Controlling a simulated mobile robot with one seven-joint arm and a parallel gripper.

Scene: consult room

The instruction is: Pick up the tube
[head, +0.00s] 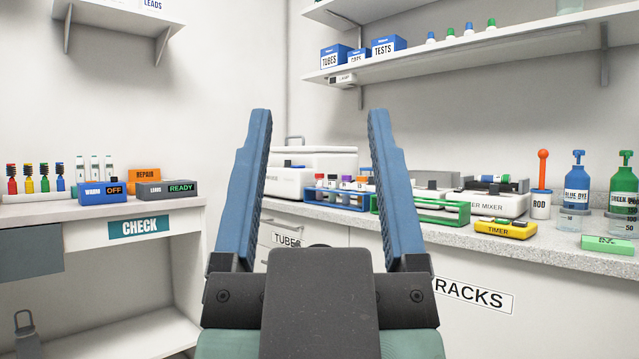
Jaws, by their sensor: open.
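My gripper (319,125) is open and empty, its two blue fingers pointing up and spread wide in front of the counter. Between and behind the fingers, a blue rack (336,200) stands on the right counter and holds several capped tubes (332,182). Their caps look red, blue, purple and orange; the right finger hides part of this group. A green rack (455,212) stands to the right of it, partly behind the right finger, and looks empty. I cannot tell which tube the task means.
The right counter (560,250) also holds a mixer (497,203), a yellow timer (505,229), a rod cup (541,203) and dye bottles (576,190). The left bench (100,212) holds small coloured items and labelled boxes. A shelf (480,42) hangs above the counter.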

